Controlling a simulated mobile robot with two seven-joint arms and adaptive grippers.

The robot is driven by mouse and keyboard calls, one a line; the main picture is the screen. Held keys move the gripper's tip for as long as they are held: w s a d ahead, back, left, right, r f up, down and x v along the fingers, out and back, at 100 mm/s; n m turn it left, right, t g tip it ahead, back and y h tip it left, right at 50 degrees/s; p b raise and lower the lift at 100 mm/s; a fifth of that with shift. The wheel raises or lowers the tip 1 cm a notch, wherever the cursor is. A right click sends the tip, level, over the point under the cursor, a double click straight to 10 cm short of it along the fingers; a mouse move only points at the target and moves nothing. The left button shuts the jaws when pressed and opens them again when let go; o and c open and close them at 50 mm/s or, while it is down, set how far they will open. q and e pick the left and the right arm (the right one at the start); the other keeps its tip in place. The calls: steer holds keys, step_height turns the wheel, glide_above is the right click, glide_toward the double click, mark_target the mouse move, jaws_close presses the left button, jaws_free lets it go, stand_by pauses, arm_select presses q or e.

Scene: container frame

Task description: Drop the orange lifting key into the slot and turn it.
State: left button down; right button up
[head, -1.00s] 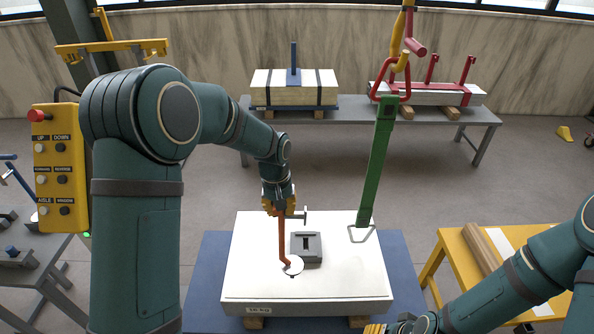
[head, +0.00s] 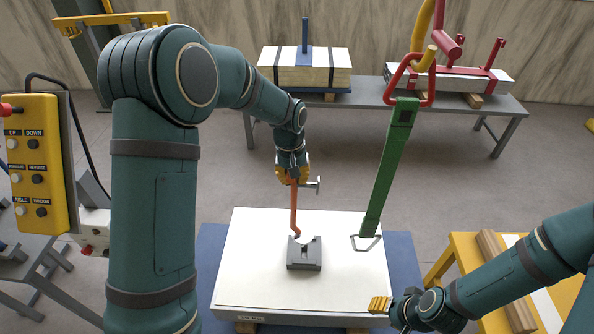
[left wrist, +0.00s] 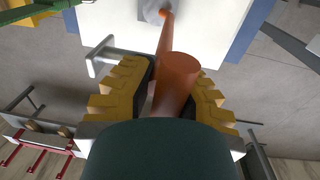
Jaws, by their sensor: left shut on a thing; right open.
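The orange lifting key (head: 294,207) hangs nearly upright below my left gripper (head: 291,180), which is shut on it. Its lower end is at the back edge of the grey slot block (head: 304,256) in the head view; I cannot tell its height above it. The block stands on a white slab (head: 258,275), its dark slot facing up. My right gripper (head: 381,305) is open and empty at the slab's front right, partly seen.
A green strap (head: 388,165) hangs from a red link (head: 409,82), its metal triangle ring (head: 365,242) at the slab's right. A yellow bench (head: 462,258) stands right. A grey table (head: 360,100) with loads is behind. A yellow button box (head: 32,160) is left.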

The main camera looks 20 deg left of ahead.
mark_target(295, 198)
arm_select(q)
steer(key=shift+s+r, duration=0.1)
stand_by(0.3)
steer(key=shift+b, duration=0.3)
steer(key=shift+f+b, duration=3.3)
steer(key=shift+f, duration=1.55)
steer(key=m, duration=0.1)
steer(key=w+m, duration=0.1)
steer(key=m, duration=0.1)
steer(key=shift+a+r, duration=0.1)
steer(key=w+m+p, duration=0.1)
steer(key=m, duration=0.4)
steer(key=w+d+m+p, duration=0.1)
steer(key=m, duration=0.4)
steer(key=w+d+m+g+p, duration=0.1)
steer(key=m, duration=0.4)
steer(key=shift+w+d, duration=0.15)
steer(key=shift+d, duration=0.1)
